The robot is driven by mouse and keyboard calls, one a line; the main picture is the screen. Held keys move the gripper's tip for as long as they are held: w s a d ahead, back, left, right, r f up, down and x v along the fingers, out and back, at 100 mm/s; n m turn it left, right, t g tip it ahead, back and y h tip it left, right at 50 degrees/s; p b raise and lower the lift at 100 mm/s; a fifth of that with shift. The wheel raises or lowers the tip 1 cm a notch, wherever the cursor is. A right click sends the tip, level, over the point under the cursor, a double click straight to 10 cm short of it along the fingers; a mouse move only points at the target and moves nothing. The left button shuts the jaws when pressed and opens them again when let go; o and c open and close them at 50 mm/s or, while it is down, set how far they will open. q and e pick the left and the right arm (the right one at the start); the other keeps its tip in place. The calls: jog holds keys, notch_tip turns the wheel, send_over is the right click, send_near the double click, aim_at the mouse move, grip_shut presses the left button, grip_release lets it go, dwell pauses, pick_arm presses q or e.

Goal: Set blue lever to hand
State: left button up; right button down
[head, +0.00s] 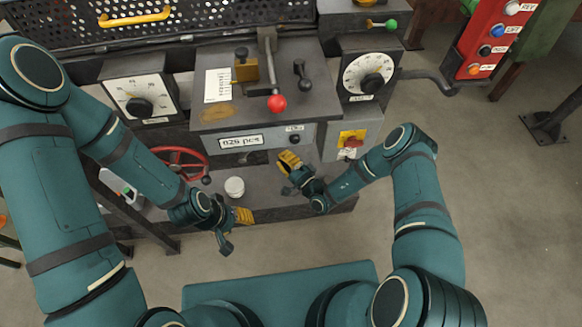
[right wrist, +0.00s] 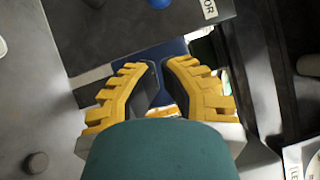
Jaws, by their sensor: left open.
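No blue lever can be made out in the head view. A small blue rounded thing (right wrist: 160,3) is cut off by the top edge of the right wrist view; I cannot tell if it is the lever's knob. My right gripper (head: 287,173) is below the front of the machine console. In the right wrist view its yellow fingers (right wrist: 158,66) stand apart, with a gap between them and nothing clearly held. No label reading hand is legible.
The console (head: 320,103) carries a red-knobbed lever (head: 277,103) and a black-knobbed lever (head: 301,70). Dials (head: 140,92) (head: 368,72) flank it. A red handwheel (head: 181,163) is at left, a yellow switch plate (head: 352,139) at right. A red button box (head: 492,40) stands far right.

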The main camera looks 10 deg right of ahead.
pick_arm(q)
jog(key=shift+w+f+b, duration=0.15)
jog(key=shift+f+b, duration=0.3)
jog(key=shift+f, duration=0.15)
pick_arm(e)
jog(key=w+a+r, duration=0.1)
jog(key=w+a, duration=0.2)
jog(key=a, duration=0.2)
jog(key=shift+w+a, duration=0.2)
jog(key=shift+a, duration=0.1)
pick_arm(q)
jog(key=shift+r, duration=0.1)
pick_arm(e)
jog(key=shift+r, duration=0.1)
pick_arm(q)
jog(key=shift+s+a+r+p, duration=0.2)
jog(key=shift+a+r+p, duration=0.5)
jog(key=shift+a, duration=0.15)
pick_arm(e)
jog(key=shift+a+r+n+g, duration=0.15)
jog(key=shift+r+n+g, duration=0.15)
